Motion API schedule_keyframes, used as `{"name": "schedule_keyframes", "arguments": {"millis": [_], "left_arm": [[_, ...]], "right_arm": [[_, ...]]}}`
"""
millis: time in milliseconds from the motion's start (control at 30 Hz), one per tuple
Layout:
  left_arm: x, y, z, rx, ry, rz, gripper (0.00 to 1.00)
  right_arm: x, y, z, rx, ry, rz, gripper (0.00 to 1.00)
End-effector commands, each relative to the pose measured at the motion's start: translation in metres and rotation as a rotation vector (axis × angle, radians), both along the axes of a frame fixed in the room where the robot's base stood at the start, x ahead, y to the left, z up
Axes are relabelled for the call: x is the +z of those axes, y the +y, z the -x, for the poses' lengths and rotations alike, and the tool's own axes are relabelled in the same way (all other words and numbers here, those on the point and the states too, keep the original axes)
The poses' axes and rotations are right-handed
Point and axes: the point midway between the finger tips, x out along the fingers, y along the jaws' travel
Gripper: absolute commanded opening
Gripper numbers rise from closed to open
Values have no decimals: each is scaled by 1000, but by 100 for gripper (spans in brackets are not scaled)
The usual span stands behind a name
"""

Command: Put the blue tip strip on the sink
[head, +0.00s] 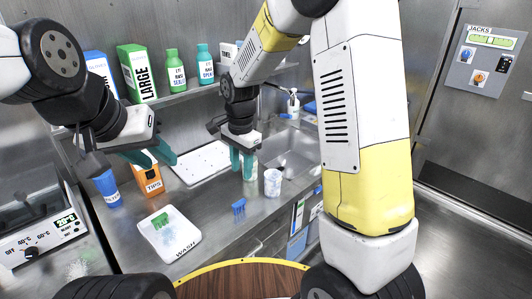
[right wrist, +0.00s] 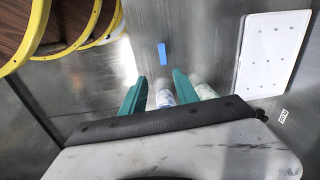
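The blue tip strip (head: 238,207) lies on the steel counter near its front edge; it also shows in the right wrist view (right wrist: 162,54), ahead of the fingertips. The sink (head: 292,150) is a steel basin set in the counter at the back right, partly hidden by my right arm. My right gripper (head: 241,165) is above the counter, behind the strip and left of the sink. Its teal fingers are apart in the wrist view (right wrist: 160,88), and it does not hold the strip. My left gripper (head: 155,158) is open near the orange tips box, left of the strip.
A white wash tray (head: 188,246) with a green strip (head: 161,221) is left of the blue strip. A speckled cup (head: 272,183) stands right of it.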

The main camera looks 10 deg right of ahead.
Motion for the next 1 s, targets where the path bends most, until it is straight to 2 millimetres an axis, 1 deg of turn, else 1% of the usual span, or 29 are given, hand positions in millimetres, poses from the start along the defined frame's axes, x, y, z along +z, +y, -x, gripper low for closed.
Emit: {"name": "schedule_keyframes", "arguments": {"millis": [33,67,100,167,200,267,300,433,500,600,700,833,1000], "left_arm": [[0,0,0,0,0,0,36],[0,0,0,0,0,0,36],[0,0,0,0,0,0,36],[0,0,0,0,0,0,36],[0,0,0,0,0,0,36],[0,0,0,0,0,0,36],[0,0,0,0,0,0,36],[0,0,0,0,0,0,36],[0,0,0,0,0,0,36],[0,0,0,0,0,0,36],[0,0,0,0,0,0,36],[0,0,0,0,0,0,36],[0,0,0,0,0,0,36]], "right_arm": [[23,-12,6,39,-35,-20,36],[36,-19,10,71,-56,-30,36],[53,-28,18,119,-84,-42,36],[76,-42,32,196,-130,-55,36],[90,-51,42,245,-162,-61,36],[110,-64,58,322,-213,-63,36],[121,-72,70,372,-247,-61,36],[151,-96,110,536,-361,-35,36],[162,-106,131,619,-418,-11,36],[171,-116,157,724,-487,33,36],[175,-122,176,801,-535,72,36],[177,-125,188,857,-568,104,36],[177,-125,191,874,-573,112,36]]}}
